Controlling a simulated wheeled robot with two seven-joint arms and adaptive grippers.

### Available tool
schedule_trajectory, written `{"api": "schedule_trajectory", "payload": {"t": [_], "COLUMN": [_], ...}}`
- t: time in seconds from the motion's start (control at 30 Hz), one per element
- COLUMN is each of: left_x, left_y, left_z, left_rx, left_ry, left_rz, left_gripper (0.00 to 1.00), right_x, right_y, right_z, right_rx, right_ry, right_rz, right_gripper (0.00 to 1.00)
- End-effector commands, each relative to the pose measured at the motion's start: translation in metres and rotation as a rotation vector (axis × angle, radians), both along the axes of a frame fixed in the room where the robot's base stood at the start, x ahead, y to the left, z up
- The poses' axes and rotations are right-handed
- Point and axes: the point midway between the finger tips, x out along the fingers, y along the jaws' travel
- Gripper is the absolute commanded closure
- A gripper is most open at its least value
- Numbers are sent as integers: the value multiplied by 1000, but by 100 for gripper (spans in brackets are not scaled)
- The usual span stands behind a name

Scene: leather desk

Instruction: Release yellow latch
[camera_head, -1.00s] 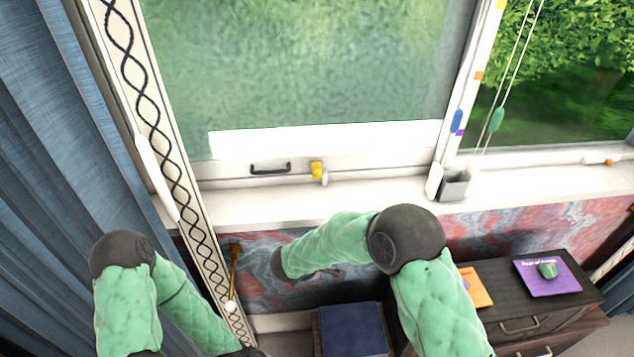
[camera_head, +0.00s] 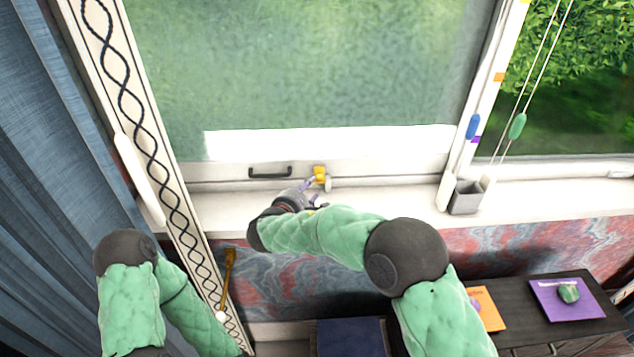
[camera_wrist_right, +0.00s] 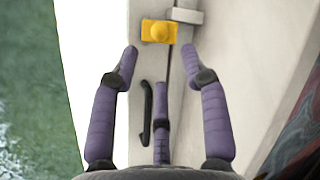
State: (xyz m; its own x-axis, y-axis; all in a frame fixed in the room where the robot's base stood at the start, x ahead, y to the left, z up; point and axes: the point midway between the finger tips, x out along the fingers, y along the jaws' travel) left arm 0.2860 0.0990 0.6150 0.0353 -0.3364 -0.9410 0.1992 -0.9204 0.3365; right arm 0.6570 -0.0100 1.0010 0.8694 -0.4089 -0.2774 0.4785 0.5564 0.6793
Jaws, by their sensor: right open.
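The yellow latch (camera_head: 319,173) sits on the bottom rail of the window, right of the black handle (camera_head: 270,172).
The white windowsill (camera_head: 395,203) runs below the window, with a small grey box (camera_head: 466,197) at its right. Blind cords (camera_head: 533,60) hang at right. A blue curtain (camera_head: 45,200) is at left. A dark cabinet (camera_head: 515,310) stands at lower right.

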Motion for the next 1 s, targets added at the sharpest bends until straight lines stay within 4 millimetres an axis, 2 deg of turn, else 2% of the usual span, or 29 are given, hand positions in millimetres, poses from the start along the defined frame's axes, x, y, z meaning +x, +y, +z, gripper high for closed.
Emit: {"api": "schedule_trajectory", "payload": {"t": [0.03, 0.2, 0.4, 0.6, 0.83, 0.87, 1.0], "left_x": [0, 0, 0, 0, 0, 0, 0], "left_y": [0, 0, 0, 0, 0, 0, 0], "left_z": [-5, -12, -17, -18, -18, -18, -18], "left_rx": [0, 0, 0, 0, 0, 0, 0], "left_ry": [0, 0, 0, 0, 0, 0, 0], "left_rz": [0, -1, -1, -1, -1, -1, -1], "left_gripper": [54, 54, 54, 54, 54, 54, 54], "right_x": [9, 34, 55, 63, 63, 63, 63], "right_y": [-6, -17, -27, -30, -30, -30, -30], "right_z": [-7, -15, -21, -21, -21, -21, -21], "right_rx": [0, 1, 1, 1, 1, 1, 1], "right_ry": [1, 2, 3, 2, 2, 2, 3], "right_rz": [-4, -3, -1, -1, -1, -1, -1], "right_gripper": [54, 54, 54, 54, 54, 60, 100]}}
